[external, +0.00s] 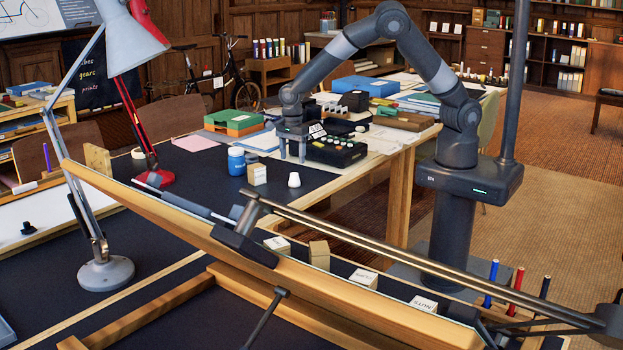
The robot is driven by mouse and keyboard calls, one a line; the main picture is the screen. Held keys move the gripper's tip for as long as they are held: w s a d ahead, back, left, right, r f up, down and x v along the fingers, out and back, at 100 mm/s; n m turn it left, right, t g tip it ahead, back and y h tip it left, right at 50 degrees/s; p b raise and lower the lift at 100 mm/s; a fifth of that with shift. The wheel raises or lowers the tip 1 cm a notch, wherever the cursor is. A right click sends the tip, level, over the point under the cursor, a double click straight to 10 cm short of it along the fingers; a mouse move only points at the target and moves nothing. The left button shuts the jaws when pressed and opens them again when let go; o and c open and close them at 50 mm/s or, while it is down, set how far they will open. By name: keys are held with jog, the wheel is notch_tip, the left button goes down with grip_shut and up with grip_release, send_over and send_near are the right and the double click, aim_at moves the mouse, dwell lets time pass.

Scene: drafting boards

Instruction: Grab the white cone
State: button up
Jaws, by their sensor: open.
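The white cone (294,180) is a small, blunt-topped piece standing upright on the dark mat of the far table. My gripper (292,158) points down with its two fingers apart. In the picture it is just above and slightly left of the cone, beside a black box with several round knobs (335,150). Nothing shows between the fingers. I cannot tell its exact height above the mat.
A blue jar (236,161) and a small wooden block (257,174) stand left of the cone. A green and orange box (234,123) lies behind. The tilted drafting board edge (190,225) and a red lamp (152,178) are in front and left. Dark mat right of the cone is clear.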

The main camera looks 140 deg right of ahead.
aim_at(294, 174)
notch_tip(294, 174, down, 3)
jog(key=shift+f, duration=0.1)
jog(key=shift+w+a+f, duration=0.1)
jog(key=shift+a+f, duration=0.15)
jog(key=shift+f, duration=1.05)
jog(key=shift+w+a+f, duration=0.1)
jog(key=shift+a+f, duration=0.1)
jog(key=shift+f, duration=1.1)
jog(key=shift+c, duration=0.5)
jog(key=c, duration=1)
jog(key=shift+r, duration=0.15)
